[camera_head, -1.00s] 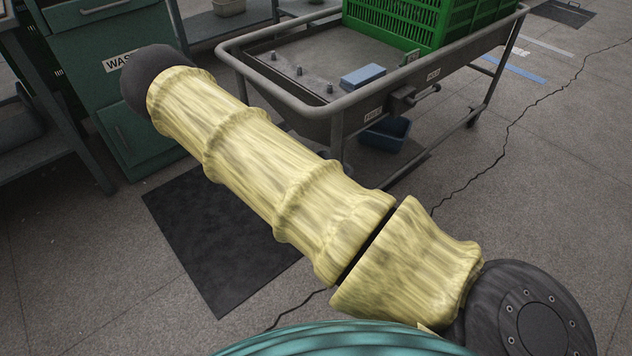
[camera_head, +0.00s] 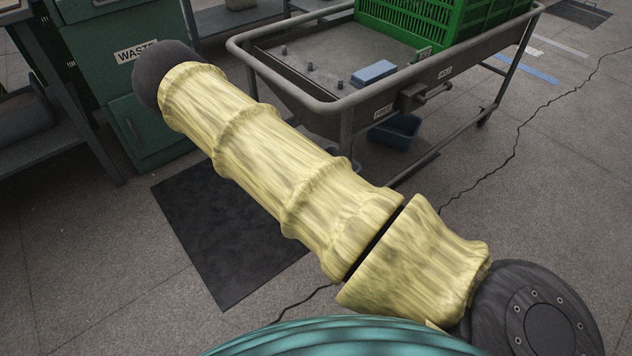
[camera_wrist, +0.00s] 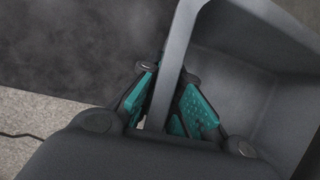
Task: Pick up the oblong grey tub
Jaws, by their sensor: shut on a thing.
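The grey tub (camera_wrist: 240,66) fills the right side of the wrist view, with its inside and part of its rim showing. Its far right side runs out of the picture. My gripper (camera_wrist: 167,100) has its teal-padded fingers on either side of the tub's near wall, one outside and one inside, and is shut on that wall. My gripper and the held tub do not show in the head view, where my yellow-sleeved arm crosses the middle.
A grey cart (camera_head: 300,104) with a green crate (camera_head: 440,28) and a blue block (camera_head: 373,73) stands beyond my arm. A blue bin (camera_head: 397,132) sits under it. A green waste cabinet (camera_head: 115,85) is at left. A dark mat (camera_head: 225,245) lies on open floor.

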